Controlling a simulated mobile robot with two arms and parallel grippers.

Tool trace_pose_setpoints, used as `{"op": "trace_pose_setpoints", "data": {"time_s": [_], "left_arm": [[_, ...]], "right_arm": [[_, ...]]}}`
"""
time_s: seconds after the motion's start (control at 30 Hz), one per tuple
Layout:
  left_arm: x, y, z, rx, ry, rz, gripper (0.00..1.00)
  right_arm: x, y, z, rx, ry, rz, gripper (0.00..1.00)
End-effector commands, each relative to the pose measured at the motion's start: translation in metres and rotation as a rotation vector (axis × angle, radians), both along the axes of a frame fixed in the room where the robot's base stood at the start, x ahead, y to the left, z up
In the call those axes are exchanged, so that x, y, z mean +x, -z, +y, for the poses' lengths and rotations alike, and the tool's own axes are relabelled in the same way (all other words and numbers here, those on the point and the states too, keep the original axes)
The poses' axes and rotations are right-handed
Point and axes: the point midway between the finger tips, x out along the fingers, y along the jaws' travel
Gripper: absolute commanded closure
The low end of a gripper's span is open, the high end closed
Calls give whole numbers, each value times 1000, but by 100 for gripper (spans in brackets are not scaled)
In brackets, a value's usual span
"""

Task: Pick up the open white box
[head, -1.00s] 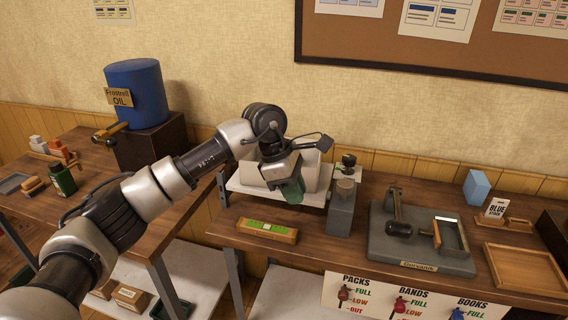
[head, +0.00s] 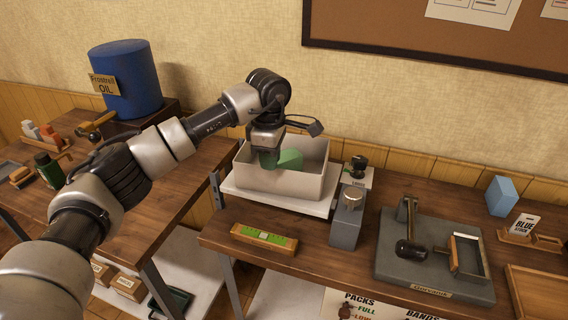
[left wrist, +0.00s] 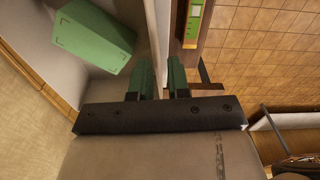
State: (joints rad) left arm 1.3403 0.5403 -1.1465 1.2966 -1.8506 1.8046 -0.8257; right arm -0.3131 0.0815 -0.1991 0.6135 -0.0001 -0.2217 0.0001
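The open white box (head: 284,188) sits on a white board at the back of the bench, with a green block (head: 290,159) inside. In the left wrist view the block (left wrist: 95,38) lies left of the fingers, and one box wall (left wrist: 158,30) runs as a pale strip between them. My left gripper (head: 268,160) points down at the box's near rim, its green fingers partly hiding the inside. In the left wrist view the fingers (left wrist: 162,78) stand apart with a gap, so the gripper is open. My right gripper is not in view.
A grey post (head: 347,222) with a metal top stands close to the box's right. A spirit level (head: 264,237) lies in front. A grey press plate (head: 430,285) with a black lever is further right. A blue oil barrel (head: 125,80) stands left.

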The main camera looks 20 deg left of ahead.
Motion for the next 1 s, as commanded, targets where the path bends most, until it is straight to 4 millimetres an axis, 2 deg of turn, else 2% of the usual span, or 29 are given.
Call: {"op": "trace_pose_setpoints", "data": {"time_s": [0.17,0.3,0.5,0.7,0.73,0.83,1.0], "left_arm": [[1,13,-5,-1,2,4,83],[4,34,-12,-1,0,3,83],[4,54,-11,-1,1,0,83],[4,55,-11,-2,1,-1,83],[4,55,-11,-2,1,-1,84],[4,55,-11,-2,1,-1,100],[4,54,-11,-3,1,-3,100]], "right_arm": [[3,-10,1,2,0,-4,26],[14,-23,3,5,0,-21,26],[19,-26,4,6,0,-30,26],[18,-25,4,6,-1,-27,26],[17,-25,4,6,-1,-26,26],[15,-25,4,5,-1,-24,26],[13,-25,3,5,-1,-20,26]]}}
